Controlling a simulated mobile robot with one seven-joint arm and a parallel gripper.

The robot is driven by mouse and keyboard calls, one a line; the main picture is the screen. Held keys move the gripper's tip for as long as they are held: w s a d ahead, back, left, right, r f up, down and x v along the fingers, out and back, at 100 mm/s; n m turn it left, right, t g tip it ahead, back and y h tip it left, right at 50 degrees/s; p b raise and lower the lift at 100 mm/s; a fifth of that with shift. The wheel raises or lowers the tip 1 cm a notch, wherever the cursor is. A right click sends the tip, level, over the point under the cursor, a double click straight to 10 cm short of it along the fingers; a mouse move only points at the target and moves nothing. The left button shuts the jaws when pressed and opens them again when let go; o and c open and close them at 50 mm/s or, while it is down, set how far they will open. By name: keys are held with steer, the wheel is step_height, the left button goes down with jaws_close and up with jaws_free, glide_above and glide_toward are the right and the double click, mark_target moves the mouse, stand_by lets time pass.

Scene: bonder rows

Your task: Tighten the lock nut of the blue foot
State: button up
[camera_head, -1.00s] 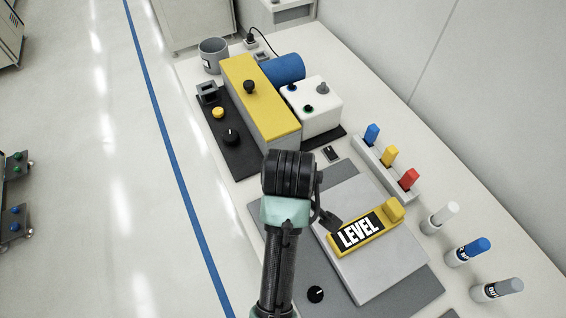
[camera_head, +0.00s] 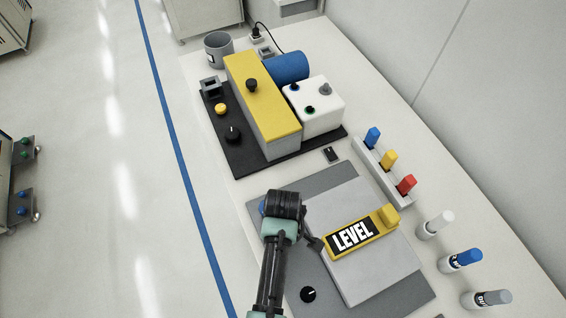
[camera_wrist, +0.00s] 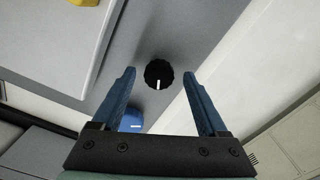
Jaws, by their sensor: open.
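The blue foot (camera_head: 262,207) shows as a small blue part at the left edge of the grey base plate, mostly hidden by my arm. In the wrist view a blue knob (camera_wrist: 131,121) with a pale mark lies behind my left finger, partly covered by it. A black round knob with a white mark (camera_wrist: 158,74) shows between my fingertips; I cannot tell whether it is the lock nut. My gripper (camera_wrist: 159,75) is open and empty, its blue fingers spread either side of that knob in the picture. Contact cannot be seen.
The yellow level (camera_head: 353,236) lies on the raised light plate (camera_head: 375,272). A yellow-topped machine (camera_head: 262,100), a rack of coloured handles (camera_head: 380,170) and several bottles (camera_head: 465,259) stand around on the bench.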

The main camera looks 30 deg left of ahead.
steer(key=shift+f, duration=0.45)
jaws_close()
